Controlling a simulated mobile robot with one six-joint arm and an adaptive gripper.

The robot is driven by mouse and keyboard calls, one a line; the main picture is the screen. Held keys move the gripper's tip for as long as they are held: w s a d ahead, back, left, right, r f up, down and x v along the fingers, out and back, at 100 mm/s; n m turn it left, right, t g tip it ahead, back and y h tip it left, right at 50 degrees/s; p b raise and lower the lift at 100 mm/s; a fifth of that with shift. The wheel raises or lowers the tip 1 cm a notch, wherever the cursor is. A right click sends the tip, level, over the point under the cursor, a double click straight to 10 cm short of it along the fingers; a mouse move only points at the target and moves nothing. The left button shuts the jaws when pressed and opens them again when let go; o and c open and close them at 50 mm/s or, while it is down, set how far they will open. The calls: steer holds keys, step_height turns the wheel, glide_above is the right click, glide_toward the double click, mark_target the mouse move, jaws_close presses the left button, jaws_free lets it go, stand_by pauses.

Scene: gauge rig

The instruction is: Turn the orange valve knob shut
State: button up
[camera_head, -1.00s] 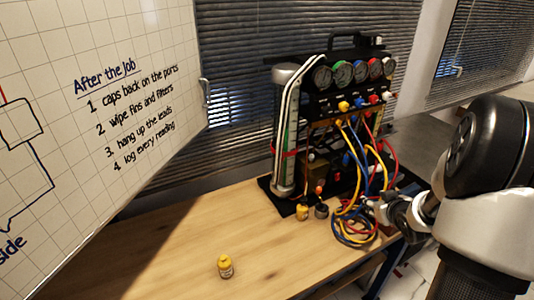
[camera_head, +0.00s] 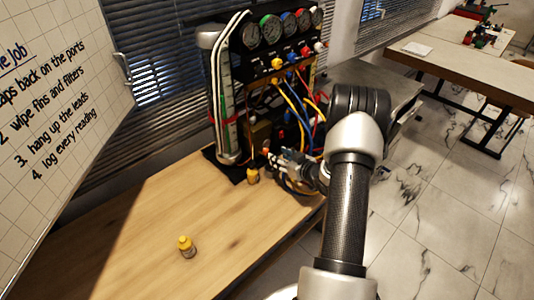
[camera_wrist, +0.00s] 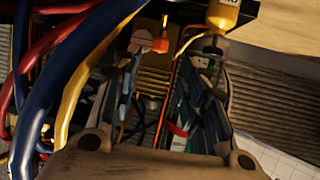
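In the head view a small orange spot, likely the knob (camera_head: 266,151), shows low on the gauge rig (camera_head: 262,75), just beyond my fingertips. My gripper (camera_wrist: 166,75) is open, with dark fingers spread and nothing between the tips. In the head view my gripper (camera_head: 274,158) is at the rig's lower front, partly among hoses.
Blue, red and yellow hoses (camera_wrist: 70,75) pass close along the left of the wrist view.

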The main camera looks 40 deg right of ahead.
mark_target(267, 151)
steer(key=b+x, duration=0.1)
steer(key=x, duration=0.8)
steer(key=shift+w+b, duration=0.1)
steer(key=shift+b, duration=0.2)
steer(key=shift+c, duration=0.4)
jaws_close()
